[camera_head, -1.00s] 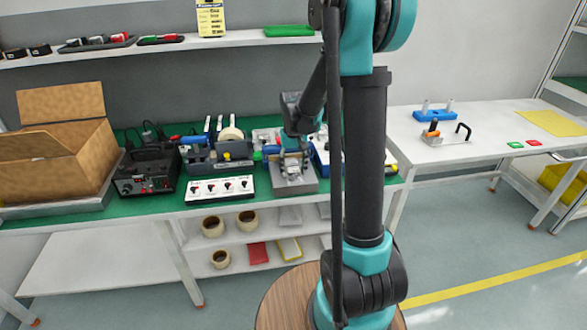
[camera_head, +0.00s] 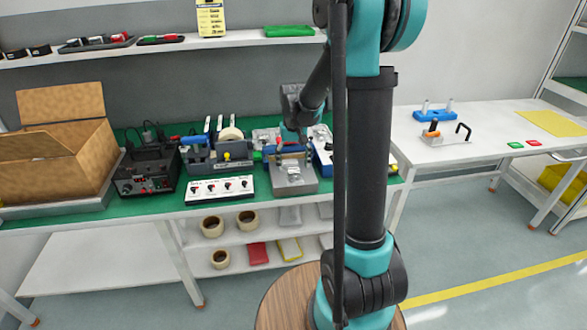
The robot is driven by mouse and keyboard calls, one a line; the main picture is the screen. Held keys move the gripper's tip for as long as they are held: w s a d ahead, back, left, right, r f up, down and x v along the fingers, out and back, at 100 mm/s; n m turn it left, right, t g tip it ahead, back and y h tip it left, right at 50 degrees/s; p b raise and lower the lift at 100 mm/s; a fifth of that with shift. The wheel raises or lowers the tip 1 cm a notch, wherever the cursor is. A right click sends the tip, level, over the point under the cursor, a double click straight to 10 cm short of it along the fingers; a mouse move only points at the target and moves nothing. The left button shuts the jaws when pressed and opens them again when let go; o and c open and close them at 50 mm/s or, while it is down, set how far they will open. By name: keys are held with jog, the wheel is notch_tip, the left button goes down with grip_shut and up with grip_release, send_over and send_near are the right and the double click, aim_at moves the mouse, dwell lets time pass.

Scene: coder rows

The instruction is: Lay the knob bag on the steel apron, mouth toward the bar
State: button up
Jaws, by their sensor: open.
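The steel apron (camera_head: 296,188) is the grey metal plate at the front edge of the green bench, right of the white panel with several dark knobs. A small greyish bundle, which looks like the knob bag (camera_head: 291,168), lies on the apron. Its outline is too small to be sure of, and I cannot tell which way its mouth faces. The bar is hard to make out behind it. My gripper (camera_head: 303,137) is above and behind the bundle, partly lost against the clutter. It is open and appears apart from the bundle.
A blue tape dispenser (camera_head: 200,163), a black power unit (camera_head: 147,172) and an open cardboard box (camera_head: 62,160) stand to the left. A shelf (camera_head: 160,48) runs above. The white side table (camera_head: 470,150) has free room.

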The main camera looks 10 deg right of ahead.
aim_at(294, 170)
notch_tip(294, 170, up, 9)
jog(key=s+d+f+t, duration=0.2)
jog(key=s+f, duration=0.3)
jog(key=s, duration=0.6)
jog(key=s+d+f+t, duration=0.2)
jog(key=s+f, duration=0.4)
jog(key=s, duration=0.5)
jog(key=shift+f, duration=0.25)
